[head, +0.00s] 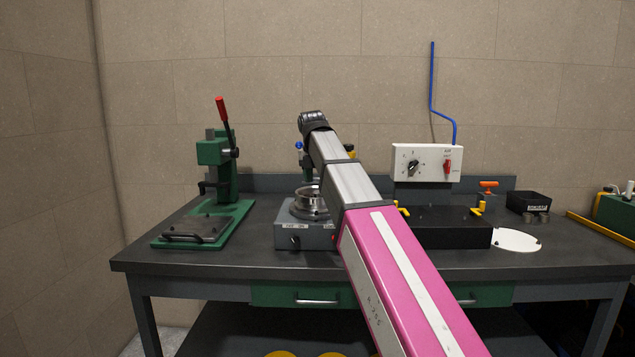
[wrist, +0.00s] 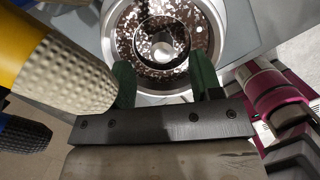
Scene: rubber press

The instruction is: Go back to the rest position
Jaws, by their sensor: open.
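My gripper (wrist: 164,78) shows in the wrist view with its two green fingers spread apart and nothing between them. Its fingertips overlap the near rim of a round metal bowl (wrist: 118,22) in that view; I cannot tell the height between them. Brown and white speckled matter lies in the bowl around a ring and a central knob. In the head view the bowl (head: 311,203) sits on a grey box-shaped device (head: 305,237). My pink and grey arm reaches up across the middle and hides my gripper there.
A green hand press (head: 215,152) with a red lever stands at the left of the dark bench (head: 165,267). A white control box (head: 427,163) is above a black block (head: 450,228). A white disc (head: 517,240) lies right. In the wrist view a yellow and cream handle (wrist: 70,70) is close at left.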

